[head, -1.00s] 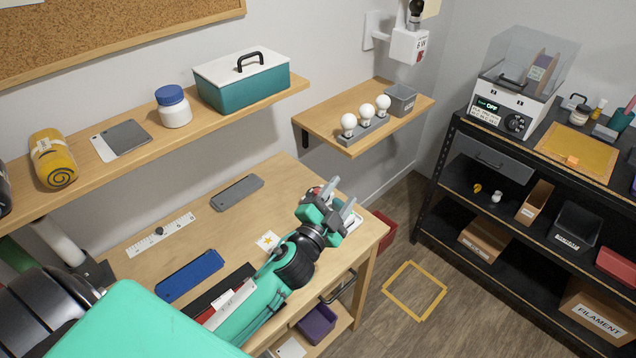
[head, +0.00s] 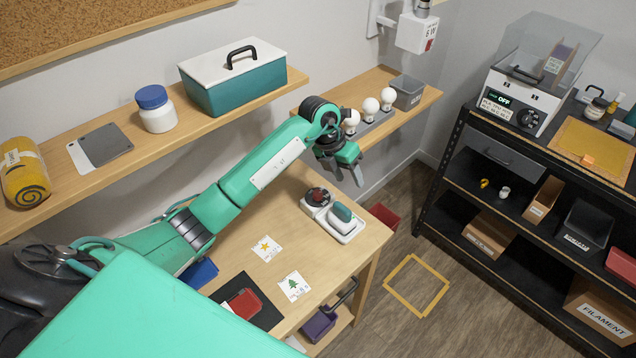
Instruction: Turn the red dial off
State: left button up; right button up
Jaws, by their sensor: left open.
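A round dial with a dark face and some red (head: 317,195) sits on a small pale base at the back right of the wooden desk (head: 240,205). Its setting is too small to read. My left gripper (head: 351,177) is open and empty, with its fingers pointing down. It is up and to the right of the dial in the picture, apart from it, in front of the small shelf with bulbs. My right gripper is out of view.
A white-based device with a green block (head: 342,220) stands beside the dial. White bulbs (head: 370,108) stand on the small wall shelf (head: 425,103) just behind my left gripper. Cards (head: 293,286) lie on the desk front. A printer-like machine (head: 517,105) stands on the black rack.

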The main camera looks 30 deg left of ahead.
aim_at(317, 192)
pick_arm(q)
jog(key=w+a+r+n+g+y, duration=0.15)
jog(key=a+y, duration=0.25)
jog(key=a, duration=0.5)
jog(key=f+p, duration=0.2)
jog(key=f, duration=0.3)
jog(key=f+p, duration=0.2)
jog(key=f, duration=0.4)
jog(key=shift+s+f+p, duration=0.2)
jog(key=shift+f+p, duration=0.1)
jog(key=shift+f, duration=0.75)
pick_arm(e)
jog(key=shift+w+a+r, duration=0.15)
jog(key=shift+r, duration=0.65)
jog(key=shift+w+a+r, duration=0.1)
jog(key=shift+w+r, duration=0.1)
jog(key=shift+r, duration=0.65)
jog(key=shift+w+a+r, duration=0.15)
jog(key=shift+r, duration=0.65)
pick_arm(q)
jog(key=shift+c, duration=0.4)
jog(key=c, duration=0.9)
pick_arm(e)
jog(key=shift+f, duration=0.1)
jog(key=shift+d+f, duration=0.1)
